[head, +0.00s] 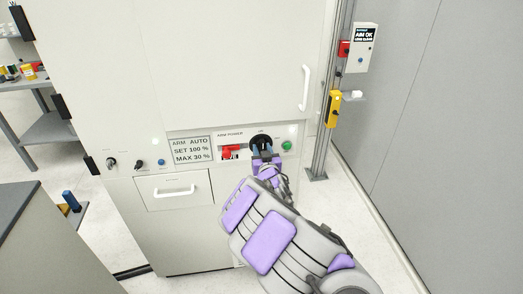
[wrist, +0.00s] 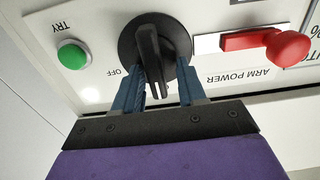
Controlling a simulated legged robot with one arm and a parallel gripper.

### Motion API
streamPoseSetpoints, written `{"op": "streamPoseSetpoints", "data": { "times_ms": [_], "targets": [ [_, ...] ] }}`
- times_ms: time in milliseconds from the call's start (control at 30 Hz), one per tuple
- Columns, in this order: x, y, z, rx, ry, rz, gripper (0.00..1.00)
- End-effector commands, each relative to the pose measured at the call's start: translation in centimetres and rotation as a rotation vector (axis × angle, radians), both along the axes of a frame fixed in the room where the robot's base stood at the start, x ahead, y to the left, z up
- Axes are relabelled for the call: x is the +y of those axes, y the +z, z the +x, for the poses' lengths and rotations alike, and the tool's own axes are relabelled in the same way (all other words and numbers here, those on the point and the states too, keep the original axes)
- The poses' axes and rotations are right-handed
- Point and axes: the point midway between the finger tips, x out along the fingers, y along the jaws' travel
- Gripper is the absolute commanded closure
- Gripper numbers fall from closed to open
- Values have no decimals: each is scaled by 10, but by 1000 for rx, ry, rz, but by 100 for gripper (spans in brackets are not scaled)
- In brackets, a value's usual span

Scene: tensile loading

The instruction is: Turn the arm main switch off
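The arm main switch is a black rotary knob (wrist: 152,48) on the white panel, with a raised bar handle that stands nearly upright in the wrist view, slightly tilted. "OFF" is printed beside it, upside down. In the head view the knob (head: 261,141) sits right of the "ARM POWER" label, partly covered by my gripper (head: 262,151). In the wrist view my gripper (wrist: 162,90) has its two blue fingers apart, one on each side of the handle's near end. The left finger is close to the handle; contact is unclear. A gap shows on the right.
A green TRY button (wrist: 72,54) and a red lever (wrist: 270,45) flank the knob. A display (head: 191,150) reads "ARM AUTO, SET 100 %, MAX 30 %". A drawer (head: 174,187) is below, a door handle (head: 305,88) above. A post with a yellow box (head: 333,108) stands right.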

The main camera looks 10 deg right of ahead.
Motion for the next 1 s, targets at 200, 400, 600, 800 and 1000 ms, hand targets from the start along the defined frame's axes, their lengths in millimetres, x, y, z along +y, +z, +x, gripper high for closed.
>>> {"op": "streamPoseSetpoints", "data": {
  "times_ms": [200,400,600,800,1000],
  "targets": [
    [0,0,0,0,-1,0,81],
    [0,0,0,0,-2,-2,100],
    [1,0,0,0,-1,0,100],
    [1,2,0,1,0,31,100],
    [-1,3,0,5,-2,134,100]
  ]
}}
